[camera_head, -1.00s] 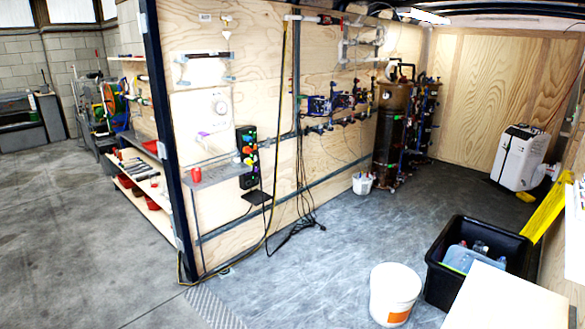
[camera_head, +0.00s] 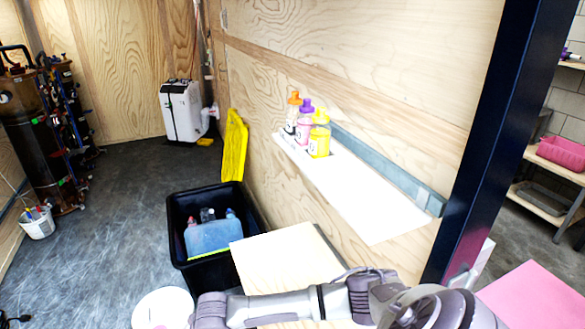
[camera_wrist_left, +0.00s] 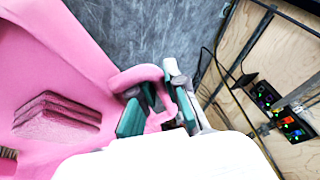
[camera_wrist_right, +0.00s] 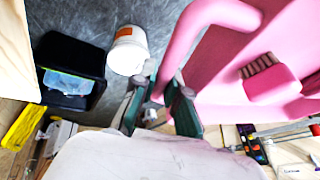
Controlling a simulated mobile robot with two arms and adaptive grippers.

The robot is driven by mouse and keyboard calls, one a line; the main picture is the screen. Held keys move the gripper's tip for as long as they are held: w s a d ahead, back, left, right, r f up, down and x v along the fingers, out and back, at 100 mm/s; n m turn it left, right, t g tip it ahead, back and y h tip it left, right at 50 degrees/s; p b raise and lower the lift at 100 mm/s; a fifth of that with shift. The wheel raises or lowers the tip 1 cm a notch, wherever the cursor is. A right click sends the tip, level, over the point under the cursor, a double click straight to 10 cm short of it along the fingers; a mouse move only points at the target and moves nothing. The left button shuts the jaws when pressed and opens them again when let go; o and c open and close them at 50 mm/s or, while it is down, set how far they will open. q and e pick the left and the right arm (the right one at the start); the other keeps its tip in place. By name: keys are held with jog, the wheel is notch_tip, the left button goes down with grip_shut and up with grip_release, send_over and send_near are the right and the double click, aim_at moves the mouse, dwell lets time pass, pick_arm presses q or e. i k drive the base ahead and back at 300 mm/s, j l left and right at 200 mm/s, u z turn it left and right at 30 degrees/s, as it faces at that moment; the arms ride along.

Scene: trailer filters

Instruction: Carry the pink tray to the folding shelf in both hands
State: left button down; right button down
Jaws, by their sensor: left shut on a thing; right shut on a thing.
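The pink tray (camera_wrist_left: 95,55) fills much of the left wrist view and also shows in the right wrist view (camera_wrist_right: 222,62). A stack of darker pink pads (camera_wrist_left: 55,122) and a brush (camera_wrist_right: 262,70) lie in it. My left gripper (camera_wrist_left: 160,108) is shut on a rounded handle at one end. My right gripper (camera_wrist_right: 160,103) is shut on a handle at the other end. A white shelf panel (camera_head: 365,205), likely the folding shelf, sticks out from the plywood wall in the head view.
Several bottles (camera_head: 305,130) stand at the shelf's far end. Below are a black crate (camera_head: 180,215), a wooden board (camera_head: 285,265) and a white bucket (camera_head: 163,308). A dark post (camera_head: 500,130) stands at right. A flat pink surface (camera_head: 535,298) lies beyond it.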

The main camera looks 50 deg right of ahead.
aim_at(298, 280)
jog(key=i+j+z, duration=0.15)
jog(key=i+z, duration=0.15)
jog(key=i, duration=1.05)
jog(key=i+z, duration=0.45)
jog(key=i+j+z, duration=0.1)
jog(key=i+z, duration=0.15)
jog(key=z, duration=2.45)
